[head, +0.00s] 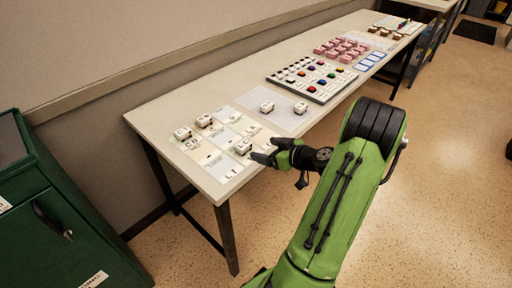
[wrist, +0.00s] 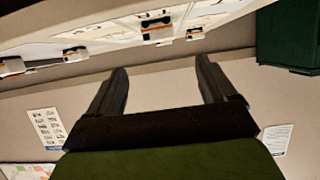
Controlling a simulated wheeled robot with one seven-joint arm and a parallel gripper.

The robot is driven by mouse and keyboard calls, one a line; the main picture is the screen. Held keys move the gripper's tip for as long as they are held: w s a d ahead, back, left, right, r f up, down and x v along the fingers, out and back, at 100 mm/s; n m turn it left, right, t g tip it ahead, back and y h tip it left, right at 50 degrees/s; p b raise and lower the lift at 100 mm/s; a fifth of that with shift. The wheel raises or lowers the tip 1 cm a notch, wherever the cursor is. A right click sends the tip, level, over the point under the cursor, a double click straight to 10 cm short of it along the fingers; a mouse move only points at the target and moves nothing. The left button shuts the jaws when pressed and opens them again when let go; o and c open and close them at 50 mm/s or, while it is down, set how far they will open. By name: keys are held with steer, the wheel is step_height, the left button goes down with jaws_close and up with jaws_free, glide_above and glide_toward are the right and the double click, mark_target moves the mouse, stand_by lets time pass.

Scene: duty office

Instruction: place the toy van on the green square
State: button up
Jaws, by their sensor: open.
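Several small white toy vans stand on a sheet of pale squares (head: 208,156) at the near left end of the long table. One toy van (head: 243,147) is nearest my gripper (head: 265,151); others are a van at the left (head: 183,133) and one behind it (head: 204,121). My gripper is open and empty at the table's front edge, just right of the nearest van. In the wrist view my open fingers (wrist: 160,68) point toward a white van (wrist: 157,30) with a dark and orange underside band. The squares are too pale to tell which is green.
Beyond lie a board of coloured pieces (head: 312,78) and several pink blocks (head: 340,48). A green cabinet (head: 60,225) stands at the left, and a wall runs behind the table.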

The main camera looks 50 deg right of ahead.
steer(key=w+a+r+n+g+y, duration=0.1)
steer(key=a+r+n+g, duration=0.2)
steer(key=a, duration=0.8)
steer(key=a+r+g+y, duration=0.1)
steer(key=a+r+g, duration=0.3)
steer(key=a, duration=0.7)
steer(key=s+a+r+m, duration=0.1)
steer(key=s+a+r, duration=0.1)
steer(key=s, duration=0.3)
steer(key=s+a+r+m+h, duration=0.1)
steer(key=s+a+r, duration=0.1)
steer(key=s, duration=0.3)
steer(key=s+a+r+m+g+h, duration=0.1)
steer(key=s+a, duration=0.3)
steer(key=s, duration=0.2)
steer(key=shift+a+r, duration=0.25)
steer(key=shift+r, duration=0.15)
steer(key=shift+s, duration=0.1)
